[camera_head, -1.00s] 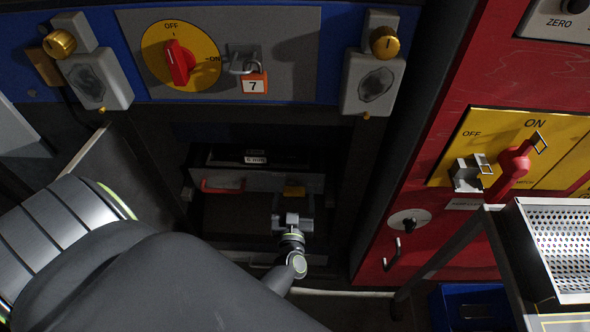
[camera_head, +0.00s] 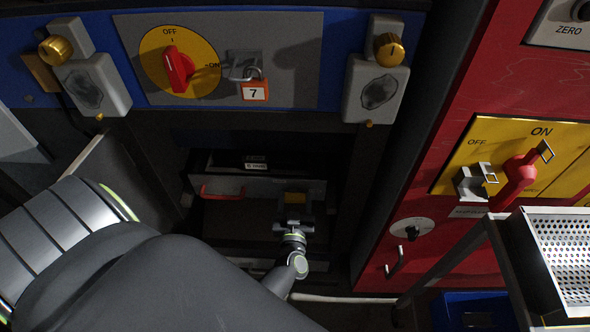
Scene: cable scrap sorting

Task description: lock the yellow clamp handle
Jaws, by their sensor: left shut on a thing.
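A red handle (camera_head: 221,192) sits at the left of the same drawer front. My right gripper is not in view.
Above the recess is a panel with a red rotary switch (camera_head: 178,68) and an orange padlock (camera_head: 254,91). A red cabinet with a red lever (camera_head: 516,180) stands at the right. A perforated metal tray (camera_head: 570,260) and a blue bin (camera_head: 475,308) are at lower right.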

